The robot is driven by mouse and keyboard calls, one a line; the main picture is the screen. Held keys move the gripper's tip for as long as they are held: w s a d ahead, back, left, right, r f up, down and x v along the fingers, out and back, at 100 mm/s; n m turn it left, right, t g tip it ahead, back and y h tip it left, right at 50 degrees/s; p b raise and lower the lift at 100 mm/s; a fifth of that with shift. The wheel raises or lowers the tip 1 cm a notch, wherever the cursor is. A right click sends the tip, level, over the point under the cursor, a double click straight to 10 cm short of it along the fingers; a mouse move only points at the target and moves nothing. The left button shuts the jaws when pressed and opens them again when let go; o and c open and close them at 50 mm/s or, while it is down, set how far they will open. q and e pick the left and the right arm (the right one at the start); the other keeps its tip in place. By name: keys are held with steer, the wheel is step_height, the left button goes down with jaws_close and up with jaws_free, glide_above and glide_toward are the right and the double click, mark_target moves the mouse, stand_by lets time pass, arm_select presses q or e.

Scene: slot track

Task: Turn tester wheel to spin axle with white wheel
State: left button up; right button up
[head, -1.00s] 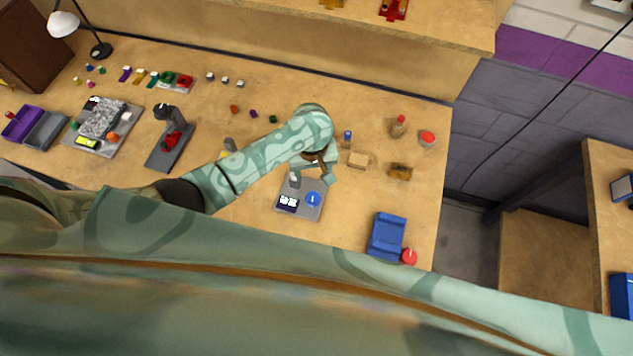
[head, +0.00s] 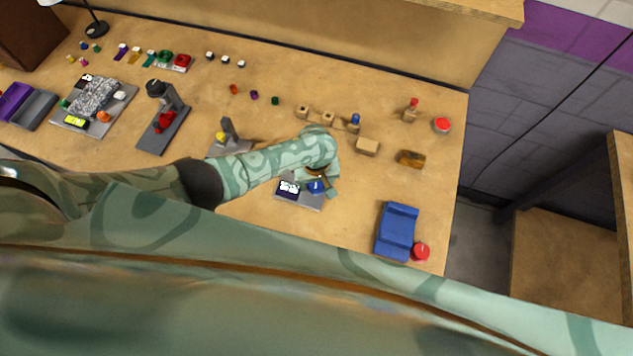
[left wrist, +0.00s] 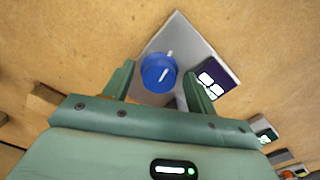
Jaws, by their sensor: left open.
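The tester is a grey plate (head: 305,201) with a dark display (head: 288,187) showing white marks. A blue tester wheel (head: 316,187) with a white line on top stands at its right. My left gripper (head: 326,184) is over the tester. In the left wrist view, the open gripper (left wrist: 160,84) has one finger on each side of the blue wheel (left wrist: 157,75); I cannot tell whether they touch it. The display (left wrist: 213,80) lies right of the wheel. My arm hides the plate's back part, and I cannot make out a white wheel on an axle.
A blue chair-like block (head: 396,232) and a red round piece (head: 420,252) stand to the right. Wooden blocks (head: 367,147) lie behind. A grey stand with a yellow part (head: 229,137) is behind my arm. The table between tester and blue block is clear.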

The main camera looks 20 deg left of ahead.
arm_select(q)
steer(key=c, duration=1)
steer(key=shift+r, duration=0.1)
